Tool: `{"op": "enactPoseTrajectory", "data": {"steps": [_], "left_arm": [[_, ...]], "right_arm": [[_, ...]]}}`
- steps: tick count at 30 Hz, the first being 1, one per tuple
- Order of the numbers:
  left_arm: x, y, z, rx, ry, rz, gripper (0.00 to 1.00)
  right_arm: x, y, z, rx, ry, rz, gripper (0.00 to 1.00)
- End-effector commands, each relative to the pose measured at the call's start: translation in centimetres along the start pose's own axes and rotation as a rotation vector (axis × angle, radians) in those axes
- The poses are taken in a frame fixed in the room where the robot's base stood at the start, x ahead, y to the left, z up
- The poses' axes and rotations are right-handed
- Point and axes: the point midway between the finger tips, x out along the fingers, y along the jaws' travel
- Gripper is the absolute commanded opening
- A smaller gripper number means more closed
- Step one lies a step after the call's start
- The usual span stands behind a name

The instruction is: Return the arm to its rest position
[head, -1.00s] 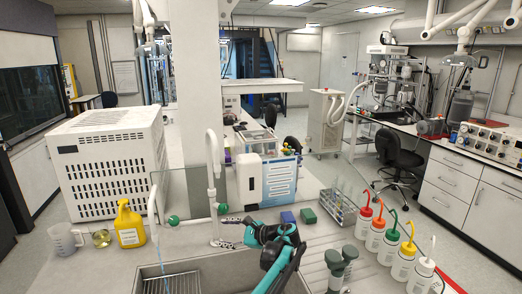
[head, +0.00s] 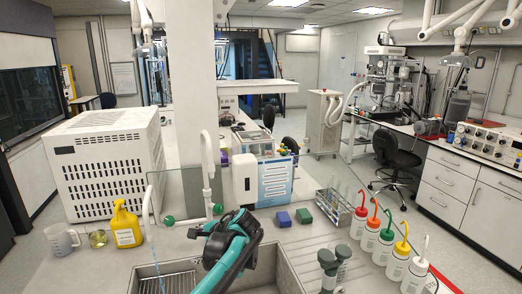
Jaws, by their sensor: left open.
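My left arm (head: 235,245) is teal and black and reaches up over the sink from the bottom of the head view. My left gripper (head: 198,233) is at its far end, at the sink's back edge, pointing left. It is open, and I see nothing in it. The fingers are small and partly hidden by the arm. My right gripper is not in view.
The sink (head: 285,270) lies under my arm. A white tap (head: 208,170) stands close behind the gripper. A yellow bottle (head: 126,225) and a beaker (head: 62,240) are left.

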Motion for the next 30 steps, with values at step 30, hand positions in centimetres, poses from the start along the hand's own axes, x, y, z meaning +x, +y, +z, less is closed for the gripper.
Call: {"op": "enactPoseTrajectory", "data": {"steps": [30], "left_arm": [[-8.7, 27.0, 14.6, -1.186, 0.467, 0.584, 0.58]], "right_arm": [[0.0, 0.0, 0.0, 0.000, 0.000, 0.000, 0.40]]}}
